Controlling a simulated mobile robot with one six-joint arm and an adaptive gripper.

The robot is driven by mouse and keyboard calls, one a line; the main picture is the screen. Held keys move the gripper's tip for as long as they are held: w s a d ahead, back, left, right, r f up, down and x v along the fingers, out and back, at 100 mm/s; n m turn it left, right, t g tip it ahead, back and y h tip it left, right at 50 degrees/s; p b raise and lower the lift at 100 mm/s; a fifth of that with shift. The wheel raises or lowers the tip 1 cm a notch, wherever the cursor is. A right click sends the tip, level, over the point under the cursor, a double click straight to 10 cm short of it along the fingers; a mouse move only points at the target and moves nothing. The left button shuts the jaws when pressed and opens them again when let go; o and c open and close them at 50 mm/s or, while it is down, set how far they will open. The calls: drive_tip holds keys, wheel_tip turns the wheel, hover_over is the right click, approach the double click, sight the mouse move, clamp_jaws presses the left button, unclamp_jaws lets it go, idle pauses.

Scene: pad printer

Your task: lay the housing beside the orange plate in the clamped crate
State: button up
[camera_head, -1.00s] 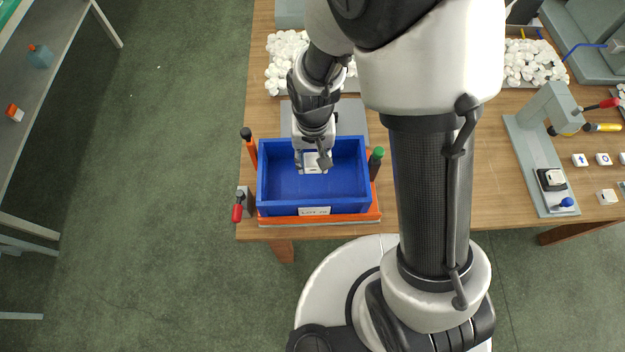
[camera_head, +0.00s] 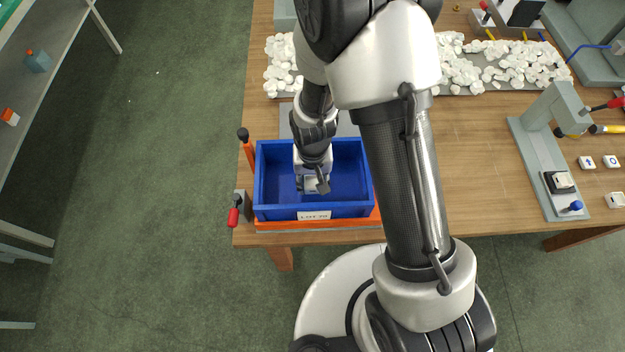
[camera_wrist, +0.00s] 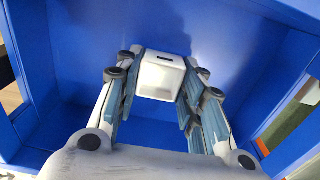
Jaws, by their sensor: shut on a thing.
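The white housing (camera_wrist: 160,76) is gripped between the fingertips of my gripper (camera_wrist: 158,85), with a small dark slot showing on its face. In the head view my gripper (camera_head: 313,186) is down inside the blue crate (camera_head: 275,213), near its middle. The crate has a "LOT" label on its front wall and sits on an orange plate (camera_head: 285,226) at the table's front edge. The visible crate floor is bare blue, and I see no orange plate inside it. I cannot tell whether the housing touches the floor.
A red-handled clamp (camera_head: 233,215) stands at the crate's left front corner, and a black-knobbed orange post (camera_head: 245,145) at its left back. Heaps of white parts (camera_head: 500,65) lie behind. A grey-green press (camera_head: 545,150) stands right.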

drive_tip(key=shift+f, duration=0.2)
drive_tip(key=o, duration=0.8)
drive_tip(key=shift+r, duration=0.1)
wheel_tip(320, 180, up, 12)
drive_tip(key=p, duration=0.4)
wheel_tip(320, 180, up, 10)
drive_tip(key=f+t, duration=0.1)
hover_over(313, 184)
drive_tip(key=d, duration=0.3)
drive_tip(key=s+d+r+t, duration=0.1)
drive_tip(key=s+d+r, duration=0.1)
drive_tip(key=s+r, duration=0.2)
drive_tip(key=s+d+r+t, duration=0.1)
drive_tip(key=s+d+r, duration=0.2)
drive_tip(key=s+r, duration=0.2)
drive_tip(key=s+d+r+t, duration=0.1)
drive_tip(key=s+d+r, duration=0.2)
drive_tip(key=r, duration=0.4)
drive_tip(key=shift+s+r+t, duration=0.15)
drive_tip(key=shift+s+r, duration=0.05)
drive_tip(key=shift+s, duration=0.25)
drive_tip(key=shift+s+r+t, duration=0.15)
drive_tip(key=shift+s, duration=0.3)
